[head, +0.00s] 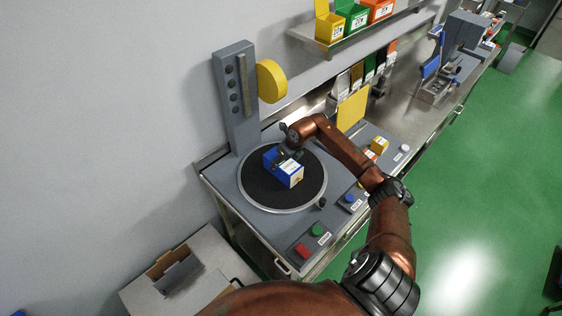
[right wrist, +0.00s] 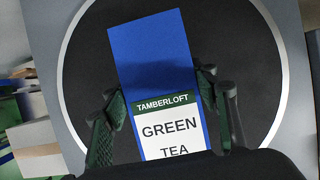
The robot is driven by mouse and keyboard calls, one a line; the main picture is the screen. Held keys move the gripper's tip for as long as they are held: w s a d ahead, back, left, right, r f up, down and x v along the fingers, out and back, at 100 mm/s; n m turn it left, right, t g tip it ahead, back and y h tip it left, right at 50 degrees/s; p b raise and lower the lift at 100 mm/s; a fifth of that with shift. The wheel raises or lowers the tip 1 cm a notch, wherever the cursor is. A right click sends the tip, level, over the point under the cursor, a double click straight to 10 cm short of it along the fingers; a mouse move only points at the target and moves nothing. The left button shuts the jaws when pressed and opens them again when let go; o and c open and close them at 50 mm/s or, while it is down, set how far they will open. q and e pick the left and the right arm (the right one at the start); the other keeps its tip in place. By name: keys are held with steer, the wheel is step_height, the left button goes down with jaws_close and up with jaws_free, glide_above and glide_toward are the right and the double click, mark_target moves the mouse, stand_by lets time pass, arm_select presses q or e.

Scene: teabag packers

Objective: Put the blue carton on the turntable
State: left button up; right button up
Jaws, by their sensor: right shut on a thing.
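The blue carton (head: 284,168) is at the black round turntable (head: 256,187), near its middle in the head view. In the right wrist view the carton (right wrist: 155,65) shows a plain blue face and a label reading "TAMBERLOFT GREEN TEA". My right gripper (head: 291,155) is shut on the carton from above, with one finger on each side in the right wrist view (right wrist: 166,110). The carton appears to stand on or just above the black disc; I cannot tell if it touches. My left gripper is not in view.
A grey post with a yellow disc (head: 271,81) stands behind the turntable. Red (head: 302,250) and green (head: 317,230) buttons and a blue one (head: 350,199) lie along the front. A shelf with yellow, green and orange boxes (head: 356,17) hangs above. An open cardboard box (head: 170,270) is at lower left.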

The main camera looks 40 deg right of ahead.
steer(key=shift+f, duration=0.15)
steer(key=o, duration=1.2)
steer(key=shift+r, duration=0.2)
steer(key=b+v, duration=0.1)
steer(key=v, duration=1.1)
steer(key=shift+b, duration=0.3)
